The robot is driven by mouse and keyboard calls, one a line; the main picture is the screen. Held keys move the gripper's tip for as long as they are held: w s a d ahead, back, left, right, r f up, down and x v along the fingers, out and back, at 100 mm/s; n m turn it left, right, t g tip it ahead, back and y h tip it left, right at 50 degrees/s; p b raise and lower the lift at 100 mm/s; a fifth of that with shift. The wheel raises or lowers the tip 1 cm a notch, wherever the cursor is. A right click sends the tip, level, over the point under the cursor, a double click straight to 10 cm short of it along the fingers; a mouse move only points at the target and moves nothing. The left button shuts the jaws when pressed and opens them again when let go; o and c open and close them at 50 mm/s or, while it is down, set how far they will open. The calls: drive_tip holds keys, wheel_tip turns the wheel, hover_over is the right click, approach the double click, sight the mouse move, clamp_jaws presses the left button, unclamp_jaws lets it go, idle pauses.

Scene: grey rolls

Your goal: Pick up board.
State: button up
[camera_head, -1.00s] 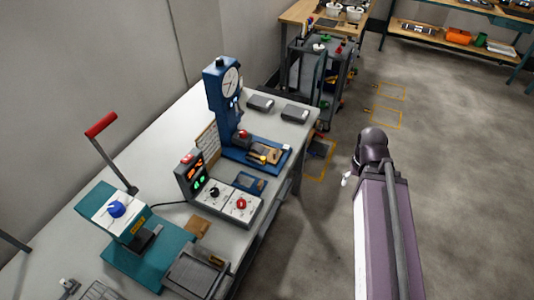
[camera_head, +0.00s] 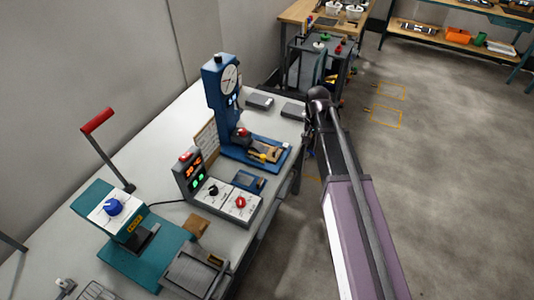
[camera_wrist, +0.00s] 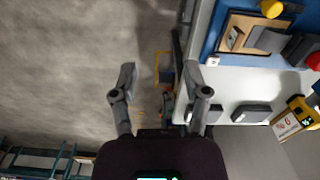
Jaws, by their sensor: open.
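A tan board (camera_head: 271,151) with a dark cut-out lies on the blue base of the dial-gauge stand. It also shows in the wrist view (camera_wrist: 246,33) at upper right, with a yellow knob beside it. A small plain brown piece (camera_head: 196,226) lies near the teal press; I cannot tell which of the two is meant by the board. My gripper (camera_wrist: 160,68) is open and empty, its fingers apart over the floor beside the bench edge. The tan board is to the right of the fingers, not between them. In the head view the fingers are hidden behind my arm.
The blue dial-gauge stand (camera_head: 222,100) rises behind the tan board. A control box (camera_head: 228,201) and teal press (camera_head: 120,215) with a red lever stand nearer on the bench. Two grey blocks (camera_head: 259,101) lie at the far end. The floor to the right is open.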

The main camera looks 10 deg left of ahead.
drive_tip(key=m, duration=0.1)
hover_over(276, 149)
drive_tip(key=d, duration=0.1)
drive_tip(key=f, duration=0.1)
drive_tip(key=shift+w+a+f+b, duration=0.1)
drive_tip(key=shift+a+b, duration=0.35)
drive_tip(key=shift+f, duration=0.15)
wheel_tip(276, 149, down, 8)
drive_tip(key=b, duration=0.8)
drive_tip(key=shift+f+b, duration=0.15)
drive_tip(key=shift+b, duration=0.2)
drive_tip(key=shift+f, duration=0.1)
drive_tip(key=shift+a+f+b, duration=0.1)
drive_tip(key=shift+f+b, duration=2.4)
drive_tip(key=shift+b, duration=0.1)
